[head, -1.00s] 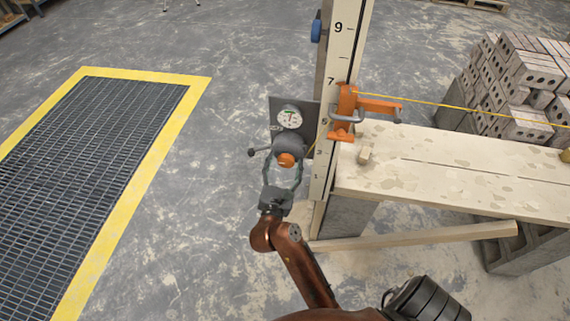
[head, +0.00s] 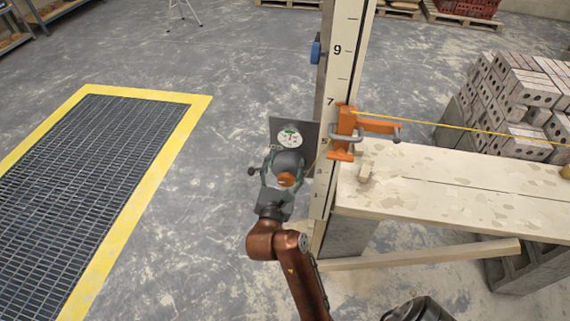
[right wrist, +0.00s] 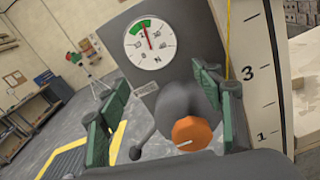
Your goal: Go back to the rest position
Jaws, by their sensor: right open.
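My right gripper (head: 286,160) is open around a grey rounded housing with an orange knob (head: 286,180). In the right wrist view, the green-padded fingers of the gripper (right wrist: 165,105) stand apart on either side of the housing (right wrist: 178,100) and its knob (right wrist: 190,133); I cannot tell whether they touch it. A round dial (right wrist: 149,45) sits above on a grey plate (right wrist: 188,25), its red needle pointing up toward the green band. My left gripper is not in view.
A tall numbered post (head: 338,70) with an orange clamp (head: 346,130) and a yellow line stands close to the right of the gripper. A plank bench (head: 450,190) and stacked bricks (head: 510,85) are further right. Open floor and a yellow-edged grating (head: 90,170) lie left.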

